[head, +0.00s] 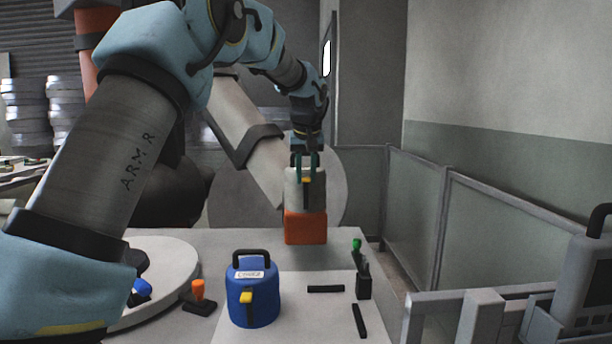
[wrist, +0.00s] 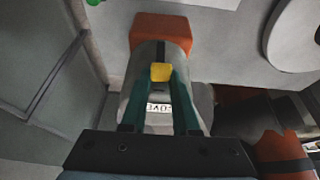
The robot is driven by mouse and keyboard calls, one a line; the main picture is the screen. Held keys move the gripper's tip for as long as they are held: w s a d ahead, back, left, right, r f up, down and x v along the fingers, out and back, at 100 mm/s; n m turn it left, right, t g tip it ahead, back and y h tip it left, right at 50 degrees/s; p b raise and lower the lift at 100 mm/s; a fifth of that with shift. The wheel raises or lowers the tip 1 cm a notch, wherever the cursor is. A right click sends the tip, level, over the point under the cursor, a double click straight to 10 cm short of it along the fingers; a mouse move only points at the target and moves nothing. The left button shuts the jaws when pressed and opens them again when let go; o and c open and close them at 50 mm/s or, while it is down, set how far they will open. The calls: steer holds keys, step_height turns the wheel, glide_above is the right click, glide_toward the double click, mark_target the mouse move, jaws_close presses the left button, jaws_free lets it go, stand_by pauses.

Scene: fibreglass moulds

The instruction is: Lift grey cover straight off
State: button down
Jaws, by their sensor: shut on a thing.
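The grey cover (head: 293,190) is upright near the back edge of the table, directly above an orange block-like base (head: 305,228). The two appear to touch; I cannot tell whether there is a gap. A yellow latch (wrist: 161,72) and a white label (wrist: 158,107) show on the cover (wrist: 139,80) in the wrist view. My gripper (head: 304,161) comes from above with its green fingers shut at the top of the cover. The cover's handle is hidden by the fingers. The orange base also shows beyond the cover in the wrist view (wrist: 160,33).
A blue cover (head: 253,308) with a black handle stands in front on a white mat (head: 300,325). An orange-knobbed stamp (head: 198,293), black bars (head: 325,289) and a black holder (head: 363,285) lie around it. A round white disc (head: 165,265) is left; grey railing (head: 480,225) is right.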

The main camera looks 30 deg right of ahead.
steer(key=shift+r, duration=0.15)
step_height(320, 180, up, 12)
steer(key=p, duration=1)
stand_by(0.7)
